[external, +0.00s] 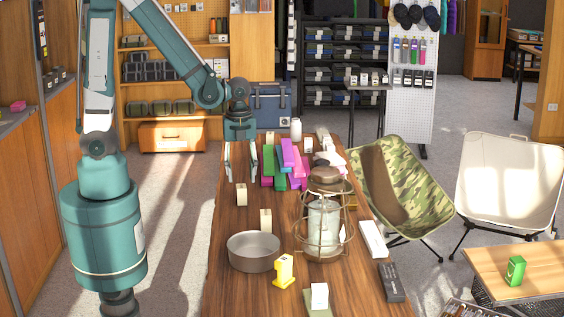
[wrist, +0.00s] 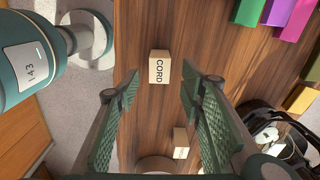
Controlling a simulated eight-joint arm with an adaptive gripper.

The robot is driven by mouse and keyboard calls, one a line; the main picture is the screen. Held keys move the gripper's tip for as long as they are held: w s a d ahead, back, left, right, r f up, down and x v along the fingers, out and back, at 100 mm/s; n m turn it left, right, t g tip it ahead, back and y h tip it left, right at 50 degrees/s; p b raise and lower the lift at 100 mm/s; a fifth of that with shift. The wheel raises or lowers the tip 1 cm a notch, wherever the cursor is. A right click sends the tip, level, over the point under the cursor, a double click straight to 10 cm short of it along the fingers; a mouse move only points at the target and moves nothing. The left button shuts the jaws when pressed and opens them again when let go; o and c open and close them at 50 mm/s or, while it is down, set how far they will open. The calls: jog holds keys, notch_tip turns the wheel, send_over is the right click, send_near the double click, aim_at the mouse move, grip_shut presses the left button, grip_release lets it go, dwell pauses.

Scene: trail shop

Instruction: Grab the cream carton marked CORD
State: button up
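The cream carton marked CORD (wrist: 159,67) stands on the wooden table, its lettering facing up in the wrist view. It appears to be the cream carton (external: 241,194) farther back of two in the external view. My gripper (external: 241,160) is open and empty above the table, near the table's far left part. In the wrist view the carton shows between and beyond the spread fingers (wrist: 160,88), not touching them. A second cream carton (wrist: 180,143) stands closer to the pan; its marking is too small to read. It also shows in the external view (external: 266,220).
Several green, purple and pink boxes (external: 287,153) stand to the right of my gripper. A caged lantern (external: 325,225), a grey pan (external: 254,252) and a yellow object (external: 284,271) stand on the nearer table. Bare wood surrounds the CORD carton.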

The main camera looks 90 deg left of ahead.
aim_at(241, 186)
jog(key=shift+f, duration=0.3)
jog(key=shift+f+b, duration=0.3)
jog(key=shift+f, duration=0.9)
jog(key=shift+f+b, duration=0.8)
jog(key=shift+f, duration=1.8)
jog(key=c, duration=1)
